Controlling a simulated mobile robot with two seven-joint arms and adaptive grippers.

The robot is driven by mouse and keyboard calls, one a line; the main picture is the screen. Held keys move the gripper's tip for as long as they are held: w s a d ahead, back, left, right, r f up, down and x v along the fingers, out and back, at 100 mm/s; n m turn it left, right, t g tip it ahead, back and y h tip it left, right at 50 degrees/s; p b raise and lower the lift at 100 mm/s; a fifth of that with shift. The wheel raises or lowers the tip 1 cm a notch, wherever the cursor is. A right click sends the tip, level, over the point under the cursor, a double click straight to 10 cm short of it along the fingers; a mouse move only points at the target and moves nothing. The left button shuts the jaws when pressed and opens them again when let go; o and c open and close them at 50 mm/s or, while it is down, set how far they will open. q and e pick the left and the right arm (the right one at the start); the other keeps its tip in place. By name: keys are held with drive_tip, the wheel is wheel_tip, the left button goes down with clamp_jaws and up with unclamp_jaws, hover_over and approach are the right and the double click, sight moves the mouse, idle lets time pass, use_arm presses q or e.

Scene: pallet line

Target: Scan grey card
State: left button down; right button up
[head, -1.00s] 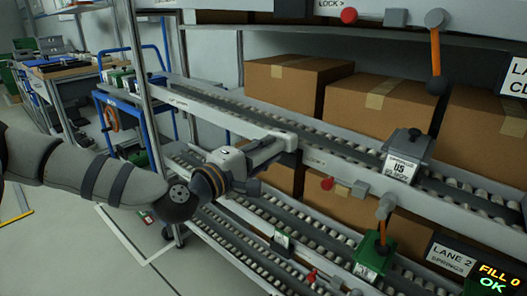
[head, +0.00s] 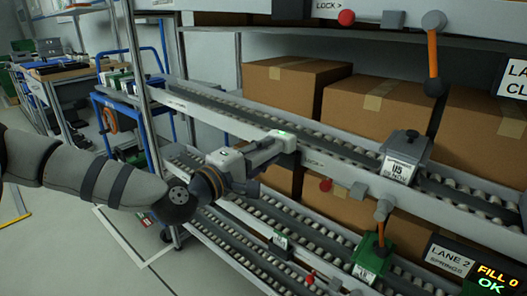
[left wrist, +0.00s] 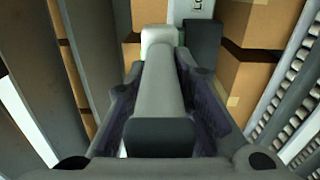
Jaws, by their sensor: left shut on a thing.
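My left gripper (head: 262,160) is shut on a grey hand-held device that looks like the scanner (head: 278,141), in front of the middle roller lane's rail. A small green light shows on top of its far end. In the left wrist view the scanner's grey handle (left wrist: 160,95) lies between the two fingers, with a greenish glow near its far end. A white printed card (head: 399,168) sits on the front of a small grey box (head: 407,147) on the rail, right of the scanner and apart from it. I cannot tell whether this is the grey card. My right gripper is not in view.
Brown cartons (head: 378,107) stand behind the middle lane. A green box with a card (head: 371,262) sits on the lower lane, and an orange-handled lever (head: 433,60) hangs at upper right. A blue cart (head: 128,105) stands at left. The floor at lower left is open.

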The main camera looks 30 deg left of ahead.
use_arm(q)
drive_tip(key=s+p, duration=0.1)
drive_tip(key=s, duration=0.1)
drive_tip(key=s+p, duration=0.1)
drive_tip(key=s, duration=0.1)
drive_tip(key=s+p, duration=0.1)
drive_tip(key=s, duration=0.2)
drive_tip(key=shift+a+r, duration=0.35)
drive_tip(key=shift+s+f, duration=0.3)
drive_tip(key=shift+s, duration=0.2)
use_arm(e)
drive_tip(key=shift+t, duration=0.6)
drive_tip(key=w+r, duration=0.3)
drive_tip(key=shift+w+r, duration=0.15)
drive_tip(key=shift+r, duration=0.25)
use_arm(q)
drive_tip(key=shift+d+p, duration=0.1)
drive_tip(key=shift+p, duration=0.2)
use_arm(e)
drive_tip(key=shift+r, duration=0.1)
